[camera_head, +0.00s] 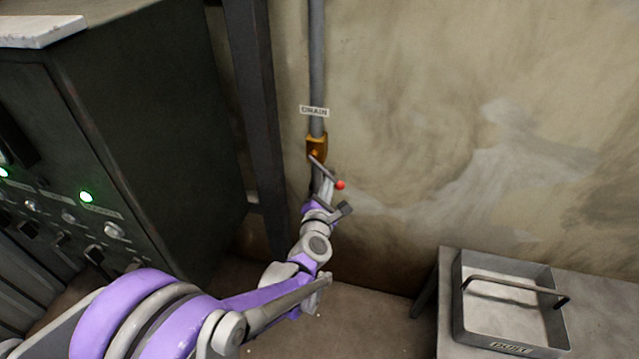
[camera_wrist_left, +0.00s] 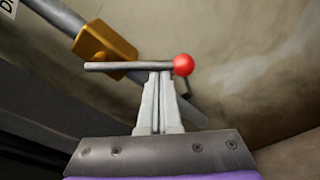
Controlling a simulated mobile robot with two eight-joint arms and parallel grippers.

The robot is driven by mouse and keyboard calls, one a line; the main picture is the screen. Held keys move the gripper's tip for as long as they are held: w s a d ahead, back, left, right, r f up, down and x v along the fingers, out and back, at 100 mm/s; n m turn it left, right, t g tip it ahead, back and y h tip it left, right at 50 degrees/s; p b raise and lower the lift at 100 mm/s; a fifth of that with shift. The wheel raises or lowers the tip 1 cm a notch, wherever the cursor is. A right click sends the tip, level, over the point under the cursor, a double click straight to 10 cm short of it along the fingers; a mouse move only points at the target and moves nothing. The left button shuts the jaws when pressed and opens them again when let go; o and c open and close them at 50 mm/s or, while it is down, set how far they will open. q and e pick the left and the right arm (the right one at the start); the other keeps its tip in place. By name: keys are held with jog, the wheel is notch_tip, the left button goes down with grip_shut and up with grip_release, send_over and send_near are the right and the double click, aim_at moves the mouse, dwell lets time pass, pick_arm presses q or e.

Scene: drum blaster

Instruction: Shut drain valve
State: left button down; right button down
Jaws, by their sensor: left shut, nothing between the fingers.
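The drain valve has a brass body (camera_head: 316,147) on a grey vertical pipe (camera_head: 317,60) against the wall, below a "DRAIN" label (camera_head: 314,111). Its grey lever (camera_head: 323,168) slants down to the right and ends in a red ball (camera_head: 340,185). My left gripper (camera_head: 322,187) is just below the lever. In the left wrist view the closed fingers (camera_wrist_left: 159,78) reach up to the lever (camera_wrist_left: 130,67), beside the red ball (camera_wrist_left: 183,65). They appear to meet its underside; I cannot tell if they touch. The brass body (camera_wrist_left: 104,48) is further left. My right gripper is out of view.
A dark control cabinet (camera_head: 160,100) with green lights stands on the left, and a dark post (camera_head: 258,110) rises between it and the pipe. A metal tray (camera_head: 500,343) with a handle sits on a table (camera_head: 605,300) at lower right. The wall right of the valve is clear.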

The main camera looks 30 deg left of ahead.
aim_at(340, 184)
pick_arm(q)
jog(key=n+p, duration=0.1)
jog(key=d+r+n, duration=0.1)
jog(key=r+n+p, duration=0.1)
jog(key=shift+w+d+r+h+p, duration=0.15)
jog(key=shift+w+d+h+p, duration=0.1)
jog(key=shift+d+h+p, duration=0.15)
jog(key=r+n+p, duration=0.1)
jog(key=d+r+n+p, duration=0.1)
jog(key=n+p, duration=0.1)
jog(key=shift+w+r+h, duration=0.1)
jog(key=shift+r+h, duration=0.1)
jog(key=shift+h, duration=0.1)
dwell(0.4)
jog(key=f+b, duration=0.1)
jog(key=f, duration=0.1)
jog(key=f+b, duration=0.1)
jog(key=shift+w+f+b, duration=0.35)
jog(key=shift+w+f, duration=0.05)
jog(key=v, duration=1)
jog(key=shift+p, duration=0.35)
